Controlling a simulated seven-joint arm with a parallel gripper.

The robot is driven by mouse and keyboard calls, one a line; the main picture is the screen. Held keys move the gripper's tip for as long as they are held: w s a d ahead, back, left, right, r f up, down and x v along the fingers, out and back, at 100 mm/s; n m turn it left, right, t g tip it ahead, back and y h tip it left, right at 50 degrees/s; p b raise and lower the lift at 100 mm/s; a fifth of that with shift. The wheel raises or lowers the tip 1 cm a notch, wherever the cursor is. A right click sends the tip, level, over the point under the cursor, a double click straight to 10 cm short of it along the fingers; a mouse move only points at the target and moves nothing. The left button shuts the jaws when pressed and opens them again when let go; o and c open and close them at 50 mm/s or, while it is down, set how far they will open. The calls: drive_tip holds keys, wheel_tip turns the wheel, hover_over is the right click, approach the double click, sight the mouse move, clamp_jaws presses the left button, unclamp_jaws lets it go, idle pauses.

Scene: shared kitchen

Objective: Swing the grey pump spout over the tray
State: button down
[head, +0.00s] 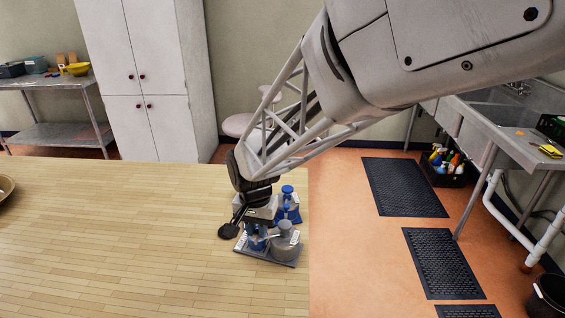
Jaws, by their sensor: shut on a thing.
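A grey pump bottle (284,247) stands at the front right of a small grey tray (271,261) on the wooden table. Its grey spout (284,226) points left, toward my gripper (258,232). My gripper reaches down from above over the tray's left part, and its jaws are shut at the spout's end; the contact is small and partly hidden. A blue pump bottle (288,207) stands behind the grey one. Another blue shape shows under my gripper, largely covered by it.
A dark, flat round thing (229,231) shows just left of my gripper. The table's right edge is close to the tray. The wooden table (120,235) is clear to the left, apart from a bowl (5,188) at the far left.

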drive_tip(key=shift+w+a+m, duration=0.1)
drive_tip(key=shift+w+m, duration=0.95)
drive_tip(key=shift+m, duration=0.65)
drive_tip(key=shift+w+a+m, duration=0.1)
drive_tip(key=shift+w+m, duration=0.95)
drive_tip(key=shift+m, duration=0.65)
drive_tip(key=c, duration=1)
unclamp_jaws()
drive_tip(key=shift+d, duration=0.1)
drive_tip(key=shift+r, duration=0.1)
drive_tip(key=shift+r, duration=3.85)
